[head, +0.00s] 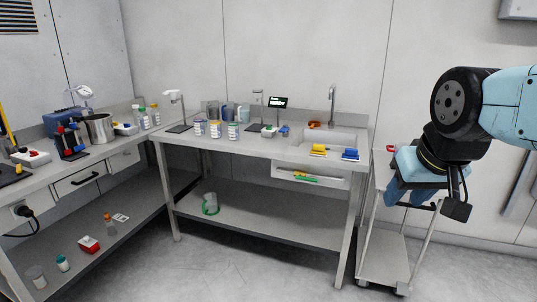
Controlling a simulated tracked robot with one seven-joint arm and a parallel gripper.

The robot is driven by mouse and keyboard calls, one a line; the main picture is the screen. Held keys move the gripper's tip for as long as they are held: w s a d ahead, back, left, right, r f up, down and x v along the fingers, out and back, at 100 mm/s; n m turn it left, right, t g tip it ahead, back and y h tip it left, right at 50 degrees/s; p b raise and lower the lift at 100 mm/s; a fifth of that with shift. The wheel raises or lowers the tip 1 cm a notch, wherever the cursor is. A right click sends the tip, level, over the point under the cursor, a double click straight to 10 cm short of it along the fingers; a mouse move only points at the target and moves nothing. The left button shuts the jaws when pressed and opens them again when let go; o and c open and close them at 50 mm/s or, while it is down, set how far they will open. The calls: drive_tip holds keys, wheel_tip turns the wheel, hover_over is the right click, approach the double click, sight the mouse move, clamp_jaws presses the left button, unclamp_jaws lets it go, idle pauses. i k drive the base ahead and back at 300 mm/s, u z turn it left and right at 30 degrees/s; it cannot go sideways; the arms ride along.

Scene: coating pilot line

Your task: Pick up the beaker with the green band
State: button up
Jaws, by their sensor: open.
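A clear beaker with a green band (210,204) is on the lower shelf (255,217) of the middle bench, toward its left end. The green shows around its lower part and right side; it looks tilted or lying, but it is too small to be sure. My gripper (407,194) is at the right, at the end of my blue and black arm, pointing down in front of the trolley. It is open, with nothing seen between its fingers. It is far to the right of the beaker and apart from it.
The middle bench top (262,148) holds several jars, a sink (330,136) and yellow and blue items. The left bench's lower shelf (150,205) holds small bottles. The floor in front is clear.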

sight(233, 126)
drive_tip(key=u, duration=0.05)
drive_tip(key=i, duration=2.25)
drive_tip(key=u, duration=0.45)
drive_tip(key=i, duration=0.65)
drive_tip(key=u, duration=0.15)
